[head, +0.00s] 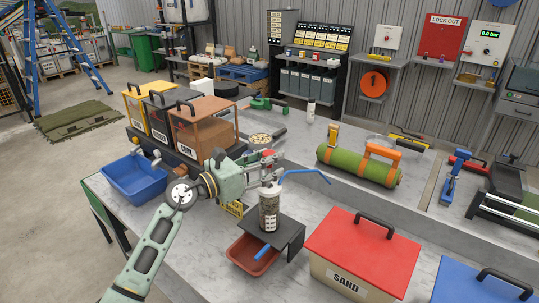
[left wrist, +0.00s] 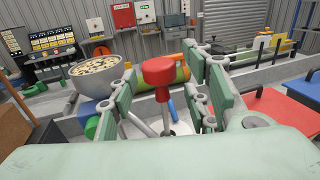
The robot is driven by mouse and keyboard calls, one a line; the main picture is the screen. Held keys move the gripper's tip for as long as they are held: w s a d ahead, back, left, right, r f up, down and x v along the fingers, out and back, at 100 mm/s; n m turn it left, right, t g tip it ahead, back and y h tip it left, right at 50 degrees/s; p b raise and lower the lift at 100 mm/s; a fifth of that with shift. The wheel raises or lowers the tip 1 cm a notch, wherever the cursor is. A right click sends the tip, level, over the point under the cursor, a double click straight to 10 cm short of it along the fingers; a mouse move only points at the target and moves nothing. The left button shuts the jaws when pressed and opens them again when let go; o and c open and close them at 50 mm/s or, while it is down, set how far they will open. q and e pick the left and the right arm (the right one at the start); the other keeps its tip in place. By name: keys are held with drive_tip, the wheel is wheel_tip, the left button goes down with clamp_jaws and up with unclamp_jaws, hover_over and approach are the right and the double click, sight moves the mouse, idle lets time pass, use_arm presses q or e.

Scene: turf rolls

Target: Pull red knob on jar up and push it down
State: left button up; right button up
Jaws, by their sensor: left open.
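The jar (head: 269,214) is a clear upright cylinder of dark speckled grains with a white label, standing on a dark grey stand. Its red knob (head: 267,153) shows just above my left gripper (head: 262,165), which is at the jar's top. In the left wrist view the red knob (left wrist: 158,72) is between the spread fingers of my left gripper (left wrist: 162,82), with gaps on both sides. The gripper is open and not closed on it. My gripper partly hides the jar's top in the head view. My right gripper is not in view.
A blue bent lever (head: 308,172) juts right from the jar's top. A reddish tray (head: 240,256) lies under the stand. A red-lidded sand box (head: 362,246) stands at right, a blue bin (head: 133,182) and cork box (head: 205,132) at left. A bowl (left wrist: 97,78) is behind the gripper.

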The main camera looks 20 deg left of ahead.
use_arm(q)
drive_tip(key=shift+w+d, duration=0.35)
drive_tip(key=shift+w, duration=0.1)
clamp_jaws()
idle(0.4)
